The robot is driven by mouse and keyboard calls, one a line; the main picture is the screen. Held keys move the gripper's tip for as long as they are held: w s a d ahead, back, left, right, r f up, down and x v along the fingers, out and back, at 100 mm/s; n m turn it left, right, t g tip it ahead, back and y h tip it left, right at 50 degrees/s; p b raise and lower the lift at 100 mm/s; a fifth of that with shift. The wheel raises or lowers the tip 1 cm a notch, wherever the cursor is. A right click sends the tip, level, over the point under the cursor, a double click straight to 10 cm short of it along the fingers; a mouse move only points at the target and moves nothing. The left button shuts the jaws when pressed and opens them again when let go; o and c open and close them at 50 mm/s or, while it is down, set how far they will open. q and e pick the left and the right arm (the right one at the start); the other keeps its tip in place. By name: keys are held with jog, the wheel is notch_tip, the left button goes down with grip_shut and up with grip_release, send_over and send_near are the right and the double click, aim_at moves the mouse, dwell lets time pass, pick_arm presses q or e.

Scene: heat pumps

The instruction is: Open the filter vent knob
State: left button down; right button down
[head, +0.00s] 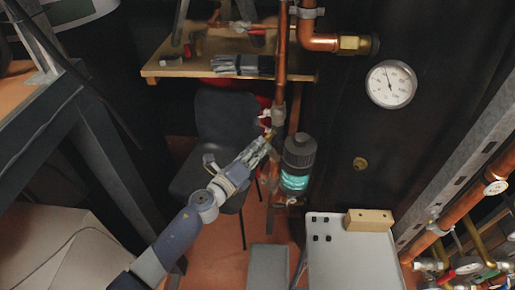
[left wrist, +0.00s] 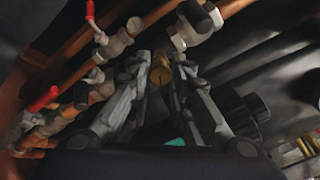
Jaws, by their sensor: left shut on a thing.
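The filter (head: 295,178) hangs on the copper pipework in the head view, with a black cap (head: 299,152) and a glowing teal body. My left gripper (head: 266,143) reaches in from the lower left and has its fingertips just left of the cap. In the left wrist view a small brass knob (left wrist: 160,72) sits between the two fingertips of the left gripper (left wrist: 160,62), which is shut on it. The fingers partly hide the knob's sides. I cannot tell from the picture how far it is turned. My right gripper is not in view.
Copper pipes with red-handled valves (left wrist: 45,99) run close to the left fingers. A round gauge (head: 391,84) is on the dark tank at right. A chair (head: 222,140) and a wooden shelf (head: 180,68) stand behind. A grey table (head: 350,255) with a wooden block (head: 369,220) is below.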

pick_arm(q)
jog(key=shift+a+r+n+p, duration=0.1)
jog(key=shift+n+p, duration=0.8)
jog(key=shift+n, duration=3.4)
jog(key=c, duration=1.4)
grip_release()
jog(key=v, duration=1.2)
